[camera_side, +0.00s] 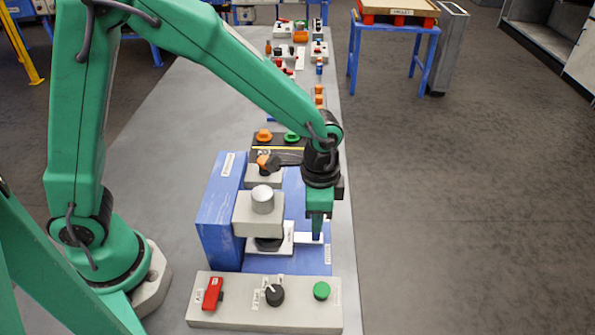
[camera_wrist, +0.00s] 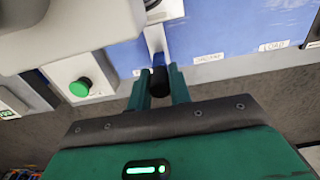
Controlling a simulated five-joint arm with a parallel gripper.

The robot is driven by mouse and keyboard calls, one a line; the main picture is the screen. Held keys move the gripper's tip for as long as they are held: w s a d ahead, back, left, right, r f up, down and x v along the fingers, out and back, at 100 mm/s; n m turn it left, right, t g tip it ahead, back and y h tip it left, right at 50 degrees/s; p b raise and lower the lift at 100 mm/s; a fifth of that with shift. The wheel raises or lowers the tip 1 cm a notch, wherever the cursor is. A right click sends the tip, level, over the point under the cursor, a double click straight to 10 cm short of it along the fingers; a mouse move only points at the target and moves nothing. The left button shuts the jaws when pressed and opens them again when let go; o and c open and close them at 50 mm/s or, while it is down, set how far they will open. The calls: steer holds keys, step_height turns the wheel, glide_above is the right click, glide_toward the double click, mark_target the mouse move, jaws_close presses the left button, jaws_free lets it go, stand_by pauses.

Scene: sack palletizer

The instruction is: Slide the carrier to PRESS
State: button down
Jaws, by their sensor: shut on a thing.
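My gripper (camera_side: 317,222) points straight down at the right side of the blue press machine (camera_side: 222,210). In the wrist view, the two green fingers of my gripper (camera_wrist: 160,88) are closed around a black knob (camera_wrist: 159,78) on the carrier's blue handle. The pale carrier plate (camera_side: 306,245) shows partly in the side view, low on the blue bed and beside the grey press head (camera_side: 258,215). The head and gripper hide part of the carrier. A LOAD label (camera_wrist: 273,46) lies to the right of the knob in the wrist view; a closer label (camera_wrist: 207,57) is hard to read.
A control panel (camera_side: 240,312) with a red switch, a black dial and a green button (camera_side: 321,290) stands in front. Another box with orange and green knobs (camera_side: 292,137) is behind. The grey table's right edge is close to my gripper, with open floor beyond.

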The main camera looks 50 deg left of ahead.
steer(key=shift+s+d, duration=1.05)
steer(key=shift+d, duration=0.1)
steer(key=c, duration=1.1)
jaws_free()
steer(key=shift+r, duration=0.5)
steer(key=shift+r, duration=0.7)
steer(key=shift+r, duration=0.65)
steer(key=shift+r, duration=0.35)
